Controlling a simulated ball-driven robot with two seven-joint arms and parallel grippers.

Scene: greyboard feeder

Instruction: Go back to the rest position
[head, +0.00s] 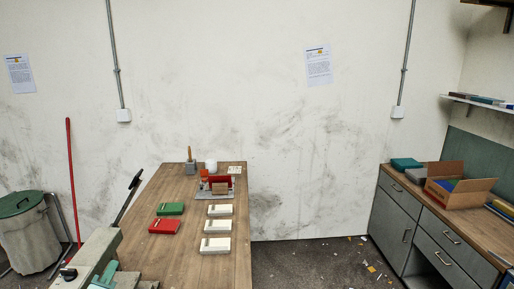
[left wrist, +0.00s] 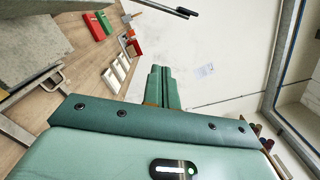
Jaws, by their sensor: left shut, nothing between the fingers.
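My left gripper (left wrist: 160,72) shows in the left wrist view with its two green fingers together and nothing between them. In the head view a green part of it (head: 104,279) shows at the bottom left, beside the grey machine, partly cut off by the frame edge. It appears apart from the boxes on the table. My right gripper is in neither view.
The wooden table (head: 190,262) bears red (head: 164,226), green (head: 170,209) and several white boxes (head: 216,245). A grey machine (head: 92,252) with a raised black lever (head: 128,201) stands at its left. Grey cabinets (head: 402,225) stand right; floor between is open, with scraps.

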